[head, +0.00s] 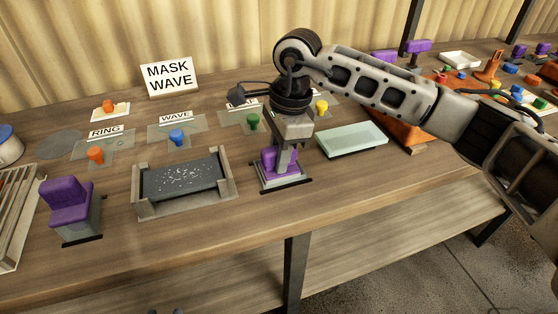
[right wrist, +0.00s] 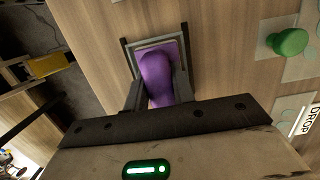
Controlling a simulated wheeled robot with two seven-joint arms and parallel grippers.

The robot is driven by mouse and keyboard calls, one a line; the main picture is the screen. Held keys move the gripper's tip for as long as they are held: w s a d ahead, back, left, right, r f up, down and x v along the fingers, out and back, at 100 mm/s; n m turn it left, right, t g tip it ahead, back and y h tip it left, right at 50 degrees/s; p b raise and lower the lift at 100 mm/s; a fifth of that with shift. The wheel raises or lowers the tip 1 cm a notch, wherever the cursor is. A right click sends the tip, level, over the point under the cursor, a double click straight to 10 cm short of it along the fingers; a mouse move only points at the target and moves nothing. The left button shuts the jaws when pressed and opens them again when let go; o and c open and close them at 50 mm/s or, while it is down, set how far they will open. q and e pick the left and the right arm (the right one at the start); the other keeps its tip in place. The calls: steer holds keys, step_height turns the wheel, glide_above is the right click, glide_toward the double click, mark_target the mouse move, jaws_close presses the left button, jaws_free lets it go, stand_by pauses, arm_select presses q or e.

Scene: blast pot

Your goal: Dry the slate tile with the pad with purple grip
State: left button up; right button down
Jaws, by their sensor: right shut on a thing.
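The slate tile (head: 180,181) is a dark grey slab with pale specks or drops on its top. It lies in a grey holder (head: 223,164) with raised ends, left of my right gripper. My right gripper (head: 280,153) points down and is shut on a purple grip (head: 268,164). This grip sits upright over a grey frame with a dark base on the table. In the right wrist view the purple grip (right wrist: 157,75) is between the fingers, and the frame surrounds its foot. The pad's underside is hidden. My left gripper is not in view.
Another purple-gripped block (head: 66,203) stands at the left. Orange, blue and green knobs on labelled plates line the back, below a "MASK WAVE" sign (head: 169,77). A pale green slab (head: 351,139) lies to the right. The table's front strip is clear.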

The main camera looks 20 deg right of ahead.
mark_target(277, 148)
steer(key=shift+r+p, duration=1.3)
steer(key=shift+r, duration=1.05)
